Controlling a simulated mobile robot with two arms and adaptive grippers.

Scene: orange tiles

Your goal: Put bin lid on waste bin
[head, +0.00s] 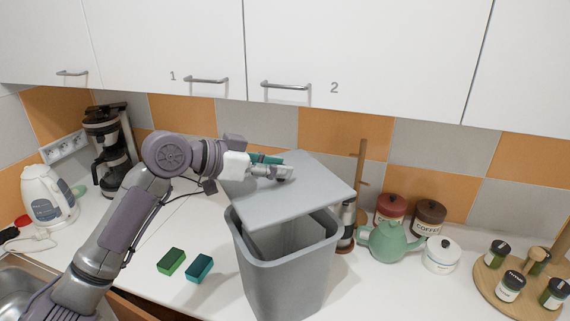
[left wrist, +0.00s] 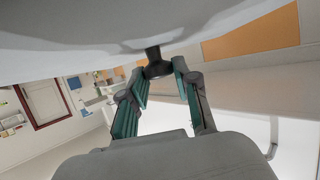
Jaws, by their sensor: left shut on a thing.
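The bin lid (head: 315,190) is a flat grey panel above the bin, tilted relative to the rim and set toward the back. The front of the bin's opening shows below it. My left gripper (head: 280,172) is shut on the lid's handle at its upper side. In the left wrist view the dark knob (left wrist: 157,66) sits between the fingertips, against the pale lid surface (left wrist: 110,28). My right gripper is out of view.
A green sponge (head: 171,261) and a teal sponge (head: 199,268) lie on the counter left of the bin. A green teapot (head: 385,242), canisters (head: 428,216) and a white pot (head: 441,254) stand close to its right. White cabinets (head: 350,60) hang above.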

